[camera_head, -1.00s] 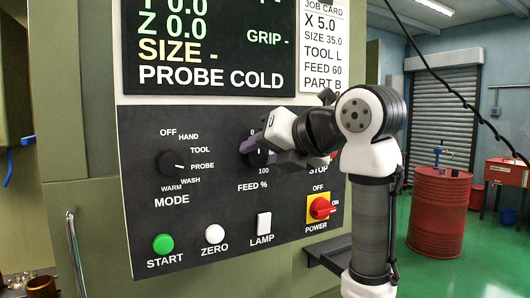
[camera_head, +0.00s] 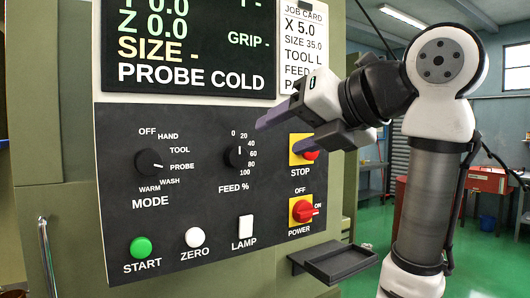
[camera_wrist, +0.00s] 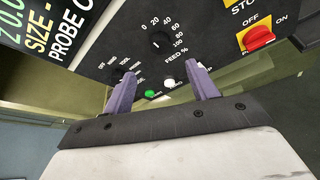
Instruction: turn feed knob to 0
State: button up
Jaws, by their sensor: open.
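The feed knob (camera_head: 236,157) is a small black dial on the control panel, with numbers 0 to 100 along its upper and right side. Its white mark points roughly upward in the head view, near 0 and 20; I cannot tell the exact number. The knob also shows beyond my fingertips in the wrist view (camera_wrist: 160,41). My gripper (camera_head: 278,133) is open, with two purple-grey fingers and nothing between them. It hovers off the panel, right of and slightly above the knob, partly covering the stop button (camera_head: 310,155). Its fingers also show in the wrist view (camera_wrist: 163,72).
The mode knob (camera_head: 149,162) is left of the feed knob. Below are the green start button (camera_head: 141,247), the zero button (camera_head: 195,237), the lamp switch (camera_head: 246,227) and the red power switch (camera_head: 302,211). A dark tray (camera_head: 340,262) juts out at lower right.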

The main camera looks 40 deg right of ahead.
jog(key=shift+v, duration=1.5)
